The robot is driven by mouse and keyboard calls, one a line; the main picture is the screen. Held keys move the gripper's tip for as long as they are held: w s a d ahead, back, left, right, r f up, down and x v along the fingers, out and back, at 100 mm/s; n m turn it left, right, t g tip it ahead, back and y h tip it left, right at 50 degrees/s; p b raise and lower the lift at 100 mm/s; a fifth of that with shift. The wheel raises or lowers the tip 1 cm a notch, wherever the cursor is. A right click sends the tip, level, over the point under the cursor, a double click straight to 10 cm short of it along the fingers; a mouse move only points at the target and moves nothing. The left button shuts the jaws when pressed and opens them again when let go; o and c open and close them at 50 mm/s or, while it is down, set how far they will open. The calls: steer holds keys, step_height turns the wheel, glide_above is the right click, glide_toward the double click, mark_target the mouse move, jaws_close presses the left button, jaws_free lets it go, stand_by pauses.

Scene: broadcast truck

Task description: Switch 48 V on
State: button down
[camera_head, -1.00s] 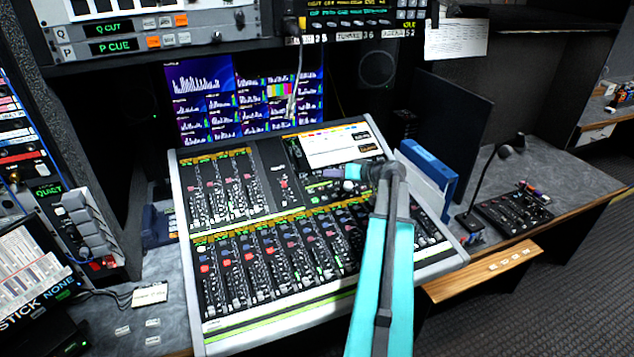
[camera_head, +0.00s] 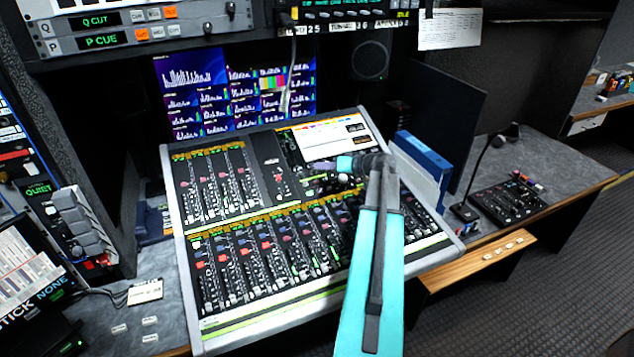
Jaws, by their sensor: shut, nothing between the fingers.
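The mixing console (camera_head: 262,172) fills the middle of the view, with rows of knobs, faders and small coloured buttons. A white paper sheet lies on its upper right part. I cannot make out a 48 V label or tell which control it belongs to. My teal arm rises from the bottom over the console's right side and bends left at the top. My gripper (camera_head: 325,178) is small, at the end of that bend, over the console's upper middle just below the sheet. It is shut and empty. Whether it touches the panel cannot be told. My arm hides part of the right channel strips.
A blue binder (camera_head: 424,156) and a dark upright panel (camera_head: 447,120) stand right of the console. A gooseneck microphone (camera_head: 482,170) and a small control box (camera_head: 508,201) are on the right desk. Screens (camera_head: 235,92) stand behind. A button panel (camera_head: 80,222) is at left.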

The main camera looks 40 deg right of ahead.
steer(key=f, duration=0.1)
steer(key=w+f, duration=0.1)
steer(key=f, duration=0.2)
steer(key=shift+w+d, duration=0.3)
steer(key=shift+d, duration=0.05)
steer(key=shift+w+d+f+b, duration=0.1)
steer(key=shift+w+f+b, duration=0.15)
steer(key=shift+f+b, duration=0.45)
steer(key=shift+w+d+f+b, duration=0.1)
steer(key=shift+w+f+b, duration=0.15)
steer(key=shift+f+b, duration=0.45)
steer(key=shift+r, duration=0.15)
steer(key=shift+w+d+f+b, duration=0.1)
steer(key=shift+w+f+b, duration=0.2)
steer(key=shift+f+b, duration=0.9)
stand_by(2.1)
steer(key=shift+r+b, duration=0.35)
steer(key=shift+r, duration=0.15)
steer(key=shift+s+r, duration=0.3)
steer(key=shift+r, duration=0.35)
steer(key=shift+r, duration=0.1)
steer(key=shift+s+a+r, duration=0.15)
steer(key=shift+s+r, duration=0.15)
steer(key=shift+r, duration=0.45)
steer(key=shift+s+a+r, duration=0.2)
steer(key=shift+s+r, duration=0.1)
steer(key=shift+r, duration=0.45)
steer(key=shift+s+a+r, duration=0.15)
steer(key=shift+s+r, duration=0.15)
steer(key=shift+r, duration=0.45)
